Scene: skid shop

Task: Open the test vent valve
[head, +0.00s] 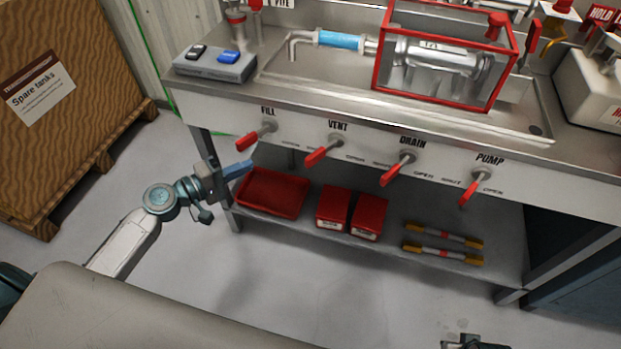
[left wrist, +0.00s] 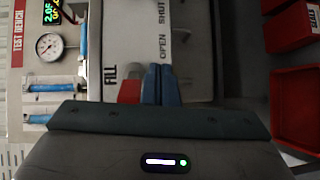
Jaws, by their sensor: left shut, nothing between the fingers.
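The vent valve's red lever (head: 322,150) is on the bench's front panel under the word VENT, second from the left. It slants down to the left from its pivot. The FILL lever (head: 254,137) is to its left and slants much the same way. My left gripper (head: 238,169) is shut and empty, its blue fingers below the FILL lever and left of the vent lever. In the left wrist view the shut fingers (left wrist: 160,84) appear beside a red lever end (left wrist: 130,90) near the word FILL; I cannot tell whether they touch. A dark part at the bottom edge may be my right gripper (head: 475,342).
The DRAIN lever (head: 397,169) and PUMP lever (head: 474,188) are farther right. A red tray (head: 270,194), red bins (head: 333,208) and two rods are on the lower shelf. A red frame (head: 440,97) stands on the bench top. A wooden crate (head: 70,80) is at left.

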